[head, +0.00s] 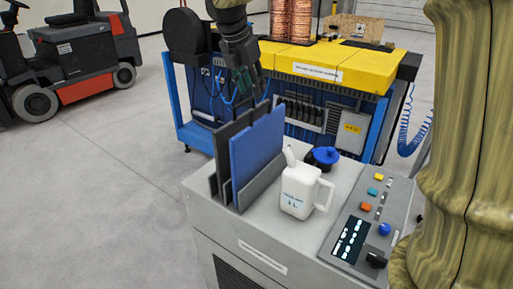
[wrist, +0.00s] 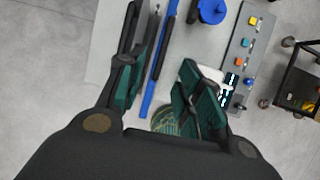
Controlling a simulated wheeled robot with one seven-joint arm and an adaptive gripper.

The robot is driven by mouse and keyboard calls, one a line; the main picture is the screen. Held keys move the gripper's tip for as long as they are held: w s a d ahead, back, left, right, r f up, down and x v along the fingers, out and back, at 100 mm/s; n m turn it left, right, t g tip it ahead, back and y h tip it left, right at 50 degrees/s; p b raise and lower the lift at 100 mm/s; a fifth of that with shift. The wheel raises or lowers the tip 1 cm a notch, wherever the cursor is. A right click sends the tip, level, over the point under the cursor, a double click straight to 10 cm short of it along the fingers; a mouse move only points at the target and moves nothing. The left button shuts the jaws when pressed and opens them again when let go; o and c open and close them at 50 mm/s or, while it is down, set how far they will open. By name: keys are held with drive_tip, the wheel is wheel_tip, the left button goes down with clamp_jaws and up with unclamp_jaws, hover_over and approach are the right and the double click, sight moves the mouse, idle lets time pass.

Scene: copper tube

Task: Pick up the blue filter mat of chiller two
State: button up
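The blue filter mat (head: 258,150) stands upright in a grey rack (head: 262,186) on top of a grey cabinet, beside a dark grey mat (head: 228,140). In the wrist view the blue mat (wrist: 160,60) shows nearly edge-on as a narrow strip. My gripper (head: 246,88) is above the mats, apart from them as far as I can tell. In the wrist view its green-padded fingers (wrist: 160,82) are spread, with the blue strip seen between them and nothing gripped. The left finger partly covers the dark mat.
A white jug (head: 299,193) stands close right of the mats, with a blue-capped item (head: 325,156) behind it. A button panel (head: 366,222) lies at the cabinet's right. A yellow-topped machine (head: 320,62) stands behind. Open floor (head: 95,190) lies left.

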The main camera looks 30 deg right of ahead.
sight(261, 108)
drive_tip(key=shift+w+f, duration=0.1)
drive_tip(key=shift+f, duration=0.15)
drive_tip(key=x, duration=0.2)
drive_tip(key=p+x, duration=0.1)
drive_tip(key=x, duration=0.1)
drive_tip(key=shift+d+f, duration=0.3)
drive_tip(key=shift+d, duration=0.15)
drive_tip(key=shift+d+f+p, duration=0.1)
drive_tip(key=shift+f+p, duration=0.15)
drive_tip(key=shift+p, duration=0.05)
drive_tip(key=p+x, duration=0.1)
drive_tip(key=x, duration=0.3)
drive_tip(key=shift+w+d+r, duration=0.1)
drive_tip(key=shift+d, duration=0.1)
drive_tip(key=shift+f, duration=0.25)
clamp_jaws()
